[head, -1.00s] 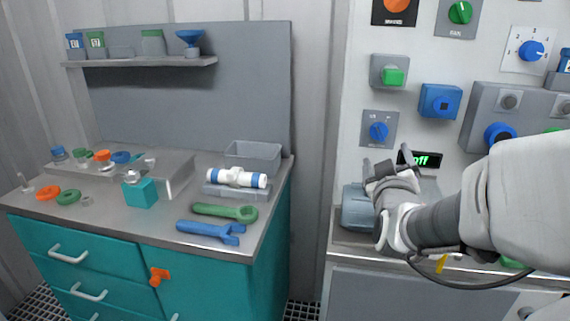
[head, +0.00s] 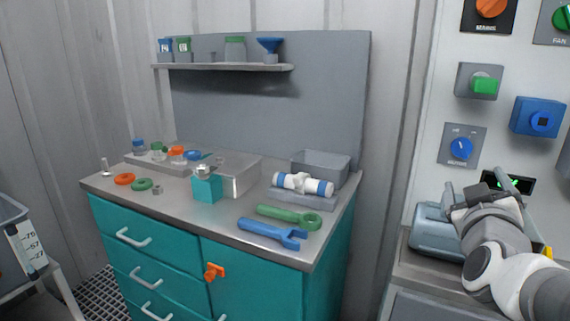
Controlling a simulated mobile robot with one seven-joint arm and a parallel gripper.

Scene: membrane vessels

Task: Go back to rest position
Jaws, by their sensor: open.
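My gripper (head: 478,190) is at the right of the head view, raised in front of the control panel (head: 443,90). Its two fingers point up and stand apart, with nothing seen between them. A grey-blue rounded vessel (head: 434,232) lies on the ledge just left of and behind my gripper. I cannot tell whether the gripper touches it. My forearm runs off the lower right edge.
A teal cabinet (head: 262,275) with a grey top stands left of the panel. On it are a blue wrench (head: 272,233), a green wrench (head: 289,217), a white-and-blue cylinder (head: 303,184) and a grey bin (head: 321,169). A cart (head: 22,240) is at the far left.

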